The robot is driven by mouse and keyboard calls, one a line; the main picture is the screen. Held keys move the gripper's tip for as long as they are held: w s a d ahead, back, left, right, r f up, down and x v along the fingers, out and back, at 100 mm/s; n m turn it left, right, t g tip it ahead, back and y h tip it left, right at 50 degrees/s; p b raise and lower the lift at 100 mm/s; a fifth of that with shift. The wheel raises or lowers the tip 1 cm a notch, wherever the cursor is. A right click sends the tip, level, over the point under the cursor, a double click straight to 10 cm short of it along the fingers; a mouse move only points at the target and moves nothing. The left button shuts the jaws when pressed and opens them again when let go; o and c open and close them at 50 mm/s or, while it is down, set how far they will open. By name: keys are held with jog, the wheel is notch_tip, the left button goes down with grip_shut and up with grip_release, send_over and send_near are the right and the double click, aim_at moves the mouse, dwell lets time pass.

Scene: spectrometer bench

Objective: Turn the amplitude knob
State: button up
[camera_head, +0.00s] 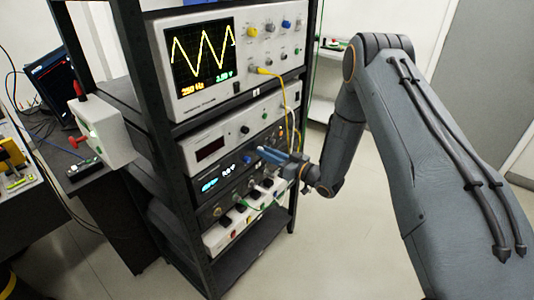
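The rack holds a black-faced unit (207,173) with a lit blue and white display. A small blue knob (247,159) sits on its front, right of the display. I cannot read a label, so I cannot tell for sure that it is the amplitude knob. My gripper (266,153) reaches in from the right, with its fingertips close to the right of the blue knob. I cannot tell whether they touch it. The fingers overlap in this view, so their opening is unclear, and they hide part of the panel behind them.
Above is an oscilloscope (247,85) showing a yellow triangle wave with 250 Hz below it. A yellow cable (284,88) hangs down near my gripper. A power strip (222,236) with several plugs lies below. A white box with a red button (103,131) stands left. Open floor lies right.

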grip_shut()
jog(key=shift+n+b, duration=1.25)
jog(key=shift+n, duration=0.75)
jog(key=o, duration=0.6)
grip_release()
jog(key=shift+b+v, duration=1.15)
jog(key=shift+v, duration=2.85)
